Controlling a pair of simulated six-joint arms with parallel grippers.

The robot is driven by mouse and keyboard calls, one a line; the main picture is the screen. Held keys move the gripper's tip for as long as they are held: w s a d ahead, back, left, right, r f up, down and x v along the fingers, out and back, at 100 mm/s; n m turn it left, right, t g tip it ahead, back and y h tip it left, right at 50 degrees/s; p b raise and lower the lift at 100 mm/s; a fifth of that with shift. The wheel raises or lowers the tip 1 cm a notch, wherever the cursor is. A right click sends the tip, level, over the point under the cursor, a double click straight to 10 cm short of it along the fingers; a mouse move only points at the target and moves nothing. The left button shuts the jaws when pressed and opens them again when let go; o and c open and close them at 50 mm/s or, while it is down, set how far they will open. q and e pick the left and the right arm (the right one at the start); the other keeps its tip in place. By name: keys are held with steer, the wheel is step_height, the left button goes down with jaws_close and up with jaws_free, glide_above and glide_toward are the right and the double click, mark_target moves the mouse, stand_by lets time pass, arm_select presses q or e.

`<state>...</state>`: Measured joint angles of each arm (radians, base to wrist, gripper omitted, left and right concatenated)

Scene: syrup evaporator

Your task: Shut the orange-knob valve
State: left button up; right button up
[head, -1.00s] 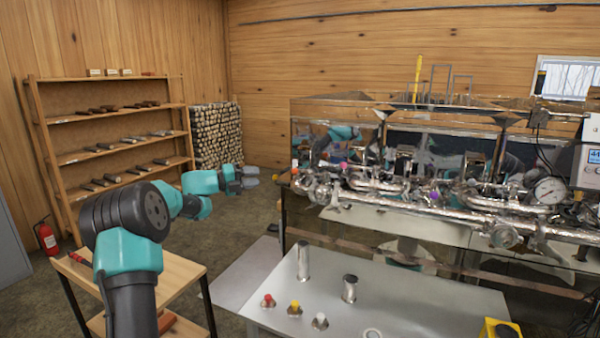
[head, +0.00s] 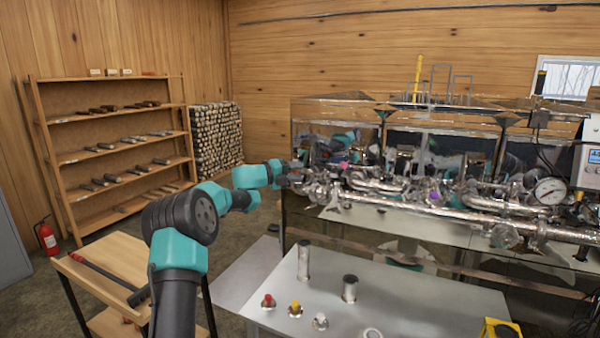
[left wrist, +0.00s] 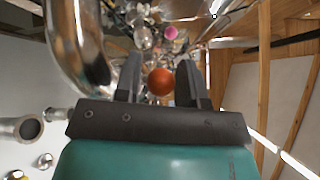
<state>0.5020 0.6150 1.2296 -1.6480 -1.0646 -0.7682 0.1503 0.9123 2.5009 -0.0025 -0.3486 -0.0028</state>
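The orange knob (left wrist: 160,82) shows in the left wrist view, between the two dark fingers of my left gripper (left wrist: 159,64). The fingers stand apart, one on each side of the knob, and I see no clear contact. In the head view my left gripper (head: 295,175) is at the left end of the evaporator's shiny pipework (head: 380,190). A pink knob (head: 343,166) sits further right on the pipes and also shows in the left wrist view (left wrist: 170,33). My right gripper is in neither view.
A purple knob (head: 434,196) and a round gauge (head: 549,191) are further right on the pipes. A metal table (head: 400,310) in front holds red, yellow and white knobbed fittings and two metal cylinders. A curved pipe (left wrist: 85,45) runs close left of my left gripper.

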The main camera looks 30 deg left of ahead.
arm_select(q)
steer(key=shift+w+d, duration=0.4)
steer(key=shift+w, duration=0.2)
steer(key=shift+c, duration=0.4)
jaws_close()
